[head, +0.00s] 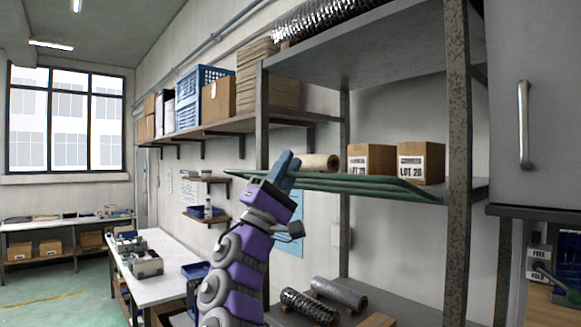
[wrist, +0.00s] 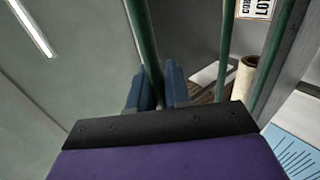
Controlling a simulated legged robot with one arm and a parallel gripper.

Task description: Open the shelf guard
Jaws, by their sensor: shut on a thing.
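The shelf guard (head: 370,185) is a frame of green bars at the front of the middle shelf of the metal rack. In the head view it looks nearly flat, close to the shelf's level, its left end reaching past the left post. My gripper (head: 287,168), with blue fingers on a purple arm, is at the guard's left part. In the wrist view the fingers (wrist: 155,88) are shut on one green bar (wrist: 143,45), one on each side. Another green bar (wrist: 270,60) runs to the right. The fingers hide part of the gripped bar.
Two cartons labelled LOT (head: 420,163) and a tan roll (head: 318,162) are on the middle shelf. Dark rolls (head: 310,305) lie on the lower shelf. A grey cabinet (head: 540,120) stands at right. A white workbench (head: 165,265) is at left, with open floor beyond.

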